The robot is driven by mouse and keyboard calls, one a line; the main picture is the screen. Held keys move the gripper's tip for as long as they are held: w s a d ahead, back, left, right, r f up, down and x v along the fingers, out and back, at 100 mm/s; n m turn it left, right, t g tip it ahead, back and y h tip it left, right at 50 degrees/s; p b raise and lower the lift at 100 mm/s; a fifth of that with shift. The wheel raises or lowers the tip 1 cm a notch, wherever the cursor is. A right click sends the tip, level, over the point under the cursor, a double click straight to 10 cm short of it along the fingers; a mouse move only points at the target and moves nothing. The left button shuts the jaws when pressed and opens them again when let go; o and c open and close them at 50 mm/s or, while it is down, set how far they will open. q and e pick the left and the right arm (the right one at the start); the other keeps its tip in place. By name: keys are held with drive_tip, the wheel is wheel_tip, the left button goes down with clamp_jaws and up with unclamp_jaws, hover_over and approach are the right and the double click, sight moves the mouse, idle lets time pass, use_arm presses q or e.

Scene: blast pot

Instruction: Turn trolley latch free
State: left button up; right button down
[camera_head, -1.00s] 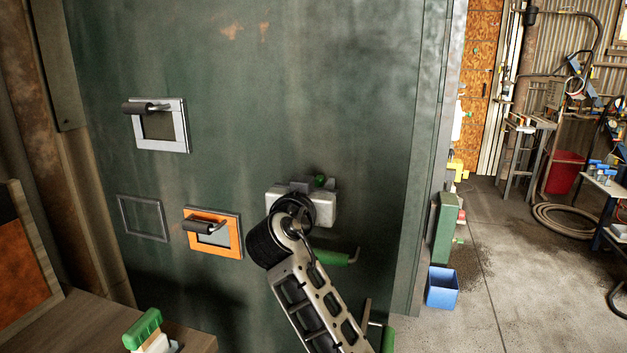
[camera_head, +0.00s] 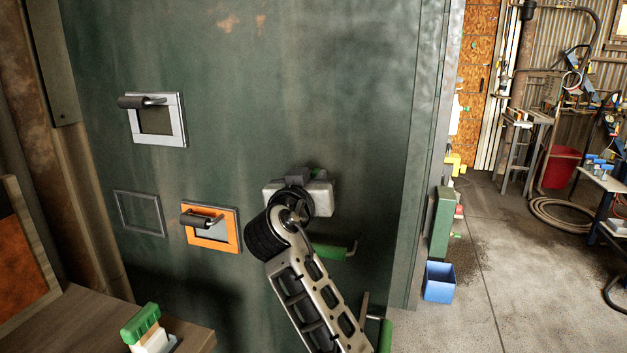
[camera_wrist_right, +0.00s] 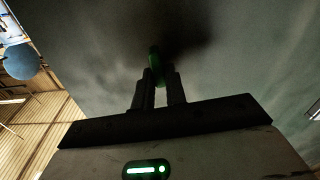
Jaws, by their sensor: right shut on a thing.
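In the head view that handle is hidden behind my gripper. My left gripper does not show.
An orange-framed window with a grey handle (camera_head: 212,230) and a silver-framed one (camera_head: 157,120) are on the panel to the left. A green bar handle (camera_head: 335,251) is below the latch. A blue bin (camera_head: 439,282) stands on open floor at right.

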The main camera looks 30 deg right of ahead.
drive_tip(key=shift+w+f+n, duration=0.1)
drive_tip(key=shift+n, duration=4)
drive_tip(key=shift+f+n, duration=0.1)
drive_tip(key=shift+n, duration=4)
drive_tip(key=c, duration=1.4)
unclamp_jaws()
drive_tip(key=shift+c, duration=0.2)
drive_tip(key=shift+a, duration=0.15)
